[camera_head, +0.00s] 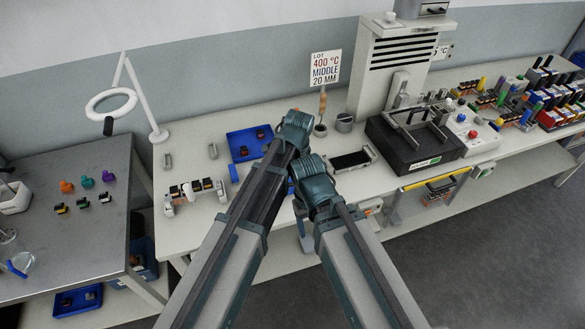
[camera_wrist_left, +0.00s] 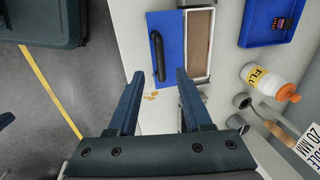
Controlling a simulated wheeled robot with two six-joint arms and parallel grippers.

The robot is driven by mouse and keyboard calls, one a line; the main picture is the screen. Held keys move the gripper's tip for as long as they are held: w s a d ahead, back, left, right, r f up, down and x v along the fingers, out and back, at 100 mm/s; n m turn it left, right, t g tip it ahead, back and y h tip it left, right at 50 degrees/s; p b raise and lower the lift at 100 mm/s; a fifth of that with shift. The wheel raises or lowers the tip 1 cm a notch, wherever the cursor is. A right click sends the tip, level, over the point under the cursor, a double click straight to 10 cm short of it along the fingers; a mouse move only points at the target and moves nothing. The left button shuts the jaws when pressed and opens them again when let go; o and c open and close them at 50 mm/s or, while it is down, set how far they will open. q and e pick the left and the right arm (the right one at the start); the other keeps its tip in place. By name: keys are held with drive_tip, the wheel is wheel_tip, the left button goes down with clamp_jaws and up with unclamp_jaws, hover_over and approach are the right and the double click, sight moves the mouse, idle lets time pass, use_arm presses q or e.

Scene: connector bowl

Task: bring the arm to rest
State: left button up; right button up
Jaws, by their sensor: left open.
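My left gripper (camera_wrist_left: 158,74) is open in the left wrist view, its two blue-grey fingers apart over the pale bench, pointing toward a blue mat (camera_wrist_left: 165,26). A black bar-shaped handle (camera_wrist_left: 157,55) lies on the mat, in line with the gap between the fingertips. I see nothing gripped. In the head view my two arms come up from the bottom and overlap near the middle, in front of the bench (camera_head: 235,125). They hide the mat area, and I cannot make out the left fingertips there. My right gripper does not show clearly in either view.
A blue tray (camera_head: 243,150) with small parts lies behind the left arm. A LOT sign (camera_head: 326,67), a furnace (camera_head: 385,60) and a black fixture (camera_head: 415,145) stand to the right. An orange-capped bottle (camera_wrist_left: 262,77) lies at right in the wrist view. A grey side table (camera_head: 90,235) stands left.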

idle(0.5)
use_arm(q)
drive_tip(key=s+a+n+g, duration=0.1)
drive_tip(key=s+a+n, duration=1.3)
drive_tip(key=a, duration=0.4)
drive_tip(key=s+d+m, duration=0.1)
drive_tip(key=s+d, duration=0.2)
drive_tip(key=d, duration=0.2)
drive_tip(key=s+d+f+m+g+b, duration=0.1)
drive_tip(key=s+d+m, duration=0.1)
drive_tip(key=d, duration=0.4)
drive_tip(key=shift+s+y, duration=0.3)
drive_tip(key=shift+s, duration=0.15)
drive_tip(key=shift+s+f, duration=0.1)
